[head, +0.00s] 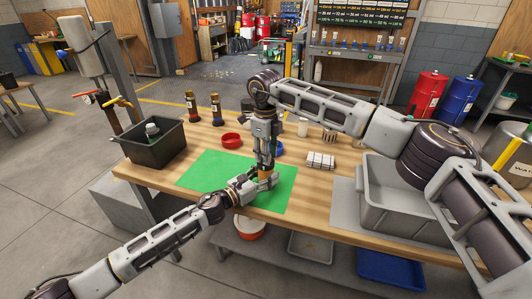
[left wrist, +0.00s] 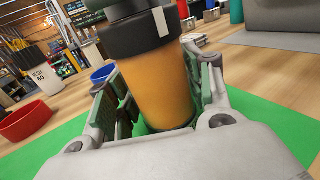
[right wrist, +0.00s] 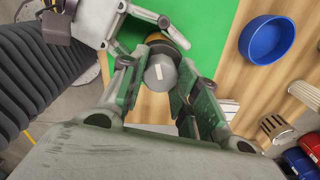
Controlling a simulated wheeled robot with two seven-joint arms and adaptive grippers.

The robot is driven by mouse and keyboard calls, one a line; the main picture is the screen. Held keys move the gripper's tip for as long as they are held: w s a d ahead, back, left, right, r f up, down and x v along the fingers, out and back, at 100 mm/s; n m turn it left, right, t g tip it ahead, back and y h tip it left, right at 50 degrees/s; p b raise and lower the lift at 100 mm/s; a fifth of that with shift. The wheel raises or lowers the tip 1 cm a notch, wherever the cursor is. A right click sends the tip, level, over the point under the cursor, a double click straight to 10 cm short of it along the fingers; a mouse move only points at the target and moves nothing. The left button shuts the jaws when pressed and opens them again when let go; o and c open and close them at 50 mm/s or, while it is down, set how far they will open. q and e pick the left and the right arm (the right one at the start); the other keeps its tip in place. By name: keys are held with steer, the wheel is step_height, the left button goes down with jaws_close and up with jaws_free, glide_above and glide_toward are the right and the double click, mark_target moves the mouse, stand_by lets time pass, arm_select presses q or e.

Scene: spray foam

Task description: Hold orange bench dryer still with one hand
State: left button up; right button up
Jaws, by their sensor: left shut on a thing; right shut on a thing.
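The orange bench dryer (head: 265,176) stands on the green mat (head: 213,171), mostly hidden between my two grippers in the head view. In the left wrist view its orange body (left wrist: 157,90) has a black collar above it with a white mark. My left gripper (head: 256,185) comes in low from the side, with its fingers shut around the orange body. My right gripper (head: 266,165) points down from above. In the right wrist view its fingers are shut around the dryer's grey round top (right wrist: 160,73), which carries a white mark.
A red bowl (head: 232,140) and a blue bowl (right wrist: 266,39) lie near the mat. Dark bottles (head: 215,107) stand at the back. A black bin (head: 152,141) is at the left, a grey tub (head: 400,210) at the right. The mat's left part is clear.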

arm_select(q)
steer(key=shift+d, duration=0.1)
arm_select(e)
steer(key=shift+m, duration=1.1)
steer(key=o, duration=1.1)
steer(key=shift+r, duration=0.1)
steer(key=shift+s+a+r, duration=0.1)
steer(key=shift+r, duration=5.85)
arm_select(q)
steer(key=o, duration=1.3)
